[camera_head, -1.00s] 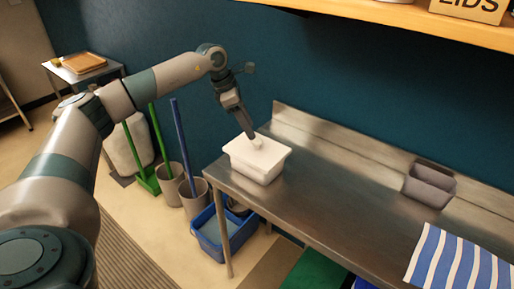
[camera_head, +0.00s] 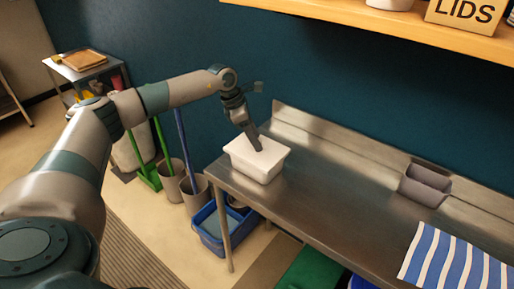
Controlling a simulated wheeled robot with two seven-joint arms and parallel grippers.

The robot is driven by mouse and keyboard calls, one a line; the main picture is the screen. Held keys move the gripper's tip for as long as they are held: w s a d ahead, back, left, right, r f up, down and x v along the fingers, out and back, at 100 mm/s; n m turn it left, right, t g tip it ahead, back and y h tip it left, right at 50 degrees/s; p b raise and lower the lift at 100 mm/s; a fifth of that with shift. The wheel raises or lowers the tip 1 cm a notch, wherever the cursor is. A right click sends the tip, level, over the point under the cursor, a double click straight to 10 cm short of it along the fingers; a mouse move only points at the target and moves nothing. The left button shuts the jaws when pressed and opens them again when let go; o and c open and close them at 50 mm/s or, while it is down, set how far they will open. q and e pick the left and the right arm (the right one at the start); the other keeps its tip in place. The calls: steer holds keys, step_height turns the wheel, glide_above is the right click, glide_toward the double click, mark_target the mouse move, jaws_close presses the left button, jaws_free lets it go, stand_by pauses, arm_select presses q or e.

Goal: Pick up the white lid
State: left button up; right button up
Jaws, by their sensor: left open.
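A white container (camera_head: 254,170) stands upright near the left end of the metal counter, and a white lid (camera_head: 266,154) appears to cover its top. My left gripper (camera_head: 258,148) points down over the lid, with its fingertips at or just above the lid's surface. The jaws are open, though the fingers overlap in this view and the gap between them is hard to see. I cannot tell whether they touch the lid. My right gripper is not in view.
The steel counter (camera_head: 310,195) is clear between the white container and a grey container (camera_head: 425,186). A blue-striped cloth (camera_head: 455,260) lies at the front right. A wooden shelf (camera_head: 400,22) with a LIDS sign (camera_head: 465,12) overhangs the back. A blue bin (camera_head: 213,236) stands on the floor.

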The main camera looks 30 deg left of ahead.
arm_select(q)
steer(key=shift+c, duration=0.2)
jaws_close()
steer(key=shift+r, duration=0.15)
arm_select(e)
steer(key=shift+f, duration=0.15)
